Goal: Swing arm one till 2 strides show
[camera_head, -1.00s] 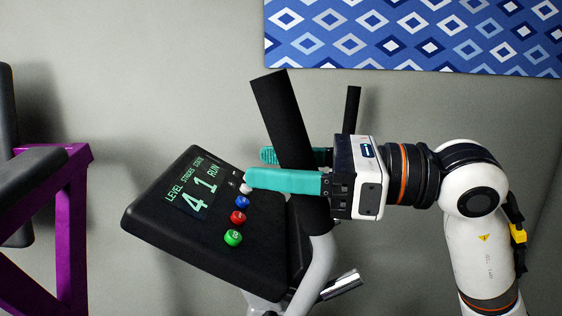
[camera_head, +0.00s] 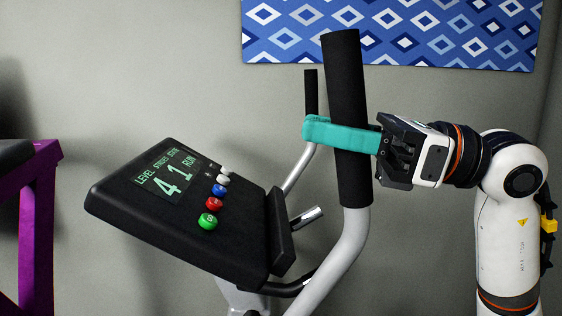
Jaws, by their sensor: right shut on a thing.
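The elliptical's console (camera_head: 180,225) has a lit display (camera_head: 166,178) headed LEVEL, STRIDES, STATE, reading 4, 1 and RUN. The near swing arm with its thick black grip (camera_head: 346,85) stands almost upright on a grey curved tube (camera_head: 345,250). The far swing arm (camera_head: 311,92) shows behind it, thinner in view. My right gripper (camera_head: 318,132) comes in from the right with teal fingers and is shut on the near arm's grip, about its middle. No label shows which is arm one. My left gripper is not in view.
White, blue, red and green buttons (camera_head: 208,221) line the console's right side. A purple frame (camera_head: 38,225) stands at the left edge. A blue diamond-patterned panel (camera_head: 400,30) hangs on the grey wall behind.

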